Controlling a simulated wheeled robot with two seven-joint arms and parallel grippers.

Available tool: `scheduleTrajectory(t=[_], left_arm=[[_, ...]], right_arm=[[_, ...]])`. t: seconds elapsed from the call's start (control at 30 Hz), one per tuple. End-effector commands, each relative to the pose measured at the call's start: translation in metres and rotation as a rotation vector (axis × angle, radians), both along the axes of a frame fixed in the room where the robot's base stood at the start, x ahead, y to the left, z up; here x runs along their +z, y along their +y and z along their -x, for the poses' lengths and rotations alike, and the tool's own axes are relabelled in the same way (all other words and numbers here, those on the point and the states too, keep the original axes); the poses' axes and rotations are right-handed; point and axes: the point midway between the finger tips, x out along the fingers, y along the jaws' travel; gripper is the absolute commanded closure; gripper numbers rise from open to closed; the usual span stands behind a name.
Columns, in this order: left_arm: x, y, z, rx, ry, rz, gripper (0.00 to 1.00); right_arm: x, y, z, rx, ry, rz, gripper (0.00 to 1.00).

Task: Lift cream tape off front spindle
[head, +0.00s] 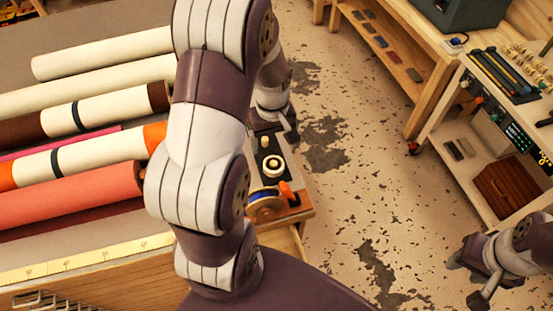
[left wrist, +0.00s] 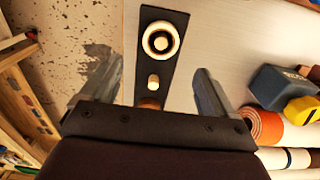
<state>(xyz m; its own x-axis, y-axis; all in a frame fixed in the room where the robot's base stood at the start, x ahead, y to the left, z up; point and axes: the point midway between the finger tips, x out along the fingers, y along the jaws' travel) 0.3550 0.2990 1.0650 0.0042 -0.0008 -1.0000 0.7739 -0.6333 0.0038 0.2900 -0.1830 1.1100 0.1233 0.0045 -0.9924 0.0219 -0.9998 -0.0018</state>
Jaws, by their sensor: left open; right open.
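The cream tape (head: 273,165) is a small ring around the front spindle on a black base plate (left wrist: 178,18). In the left wrist view the cream tape (left wrist: 149,47) lies flat, beyond the fingertips. A bare cream peg (left wrist: 153,83) stands on the same plate, between the fingers in that view. My left gripper (left wrist: 154,66) is open and empty, above the plate, with nothing between its fingers. In the head view my left arm hides part of the bench near it. My right gripper (head: 467,282) is open and empty at the lower right, over the floor.
Several long rolls (head: 75,180) lie on the bench at left. An orange-handled dispenser (head: 268,203) sits at the bench corner, near the tape. A blue-grey block (left wrist: 280,88) and a yellow item (left wrist: 301,110) show in the wrist view. Shelves (head: 440,80) stand at right across open floor.

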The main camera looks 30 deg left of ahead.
Motion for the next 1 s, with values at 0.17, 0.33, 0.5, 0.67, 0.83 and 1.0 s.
scheduleTrajectory(t=[0.17,0.33,0.5,0.67,0.83,1.0], left_arm=[[-0.027,0.0,0.0,-0.001,0.001,0.0,0.11],[-0.051,0.001,0.005,-0.001,0.005,0.002,0.11],[-0.08,0.001,0.005,-0.002,0.001,0.0,0.11],[-0.083,0.001,0.004,-0.002,-0.003,-0.001,0.11],[-0.083,0.001,0.004,-0.002,-0.002,-0.001,0.41],[-0.083,0.001,0.004,-0.002,-0.002,-0.001,0.72]], right_arm=[[0.005,0.0,0.0,0.0,0.0,0.0,0.57],[0.017,0.0,0.0,0.0,0.0,0.0,0.57],[0.02,0.0,0.0,0.0,0.0,0.0,0.57],[0.019,0.0,0.0,0.0,0.0,0.0,0.57],[0.019,0.0,0.0,0.0,0.0,0.0,0.57],[0.019,0.0,0.0,0.0,0.0,0.0,0.57]])
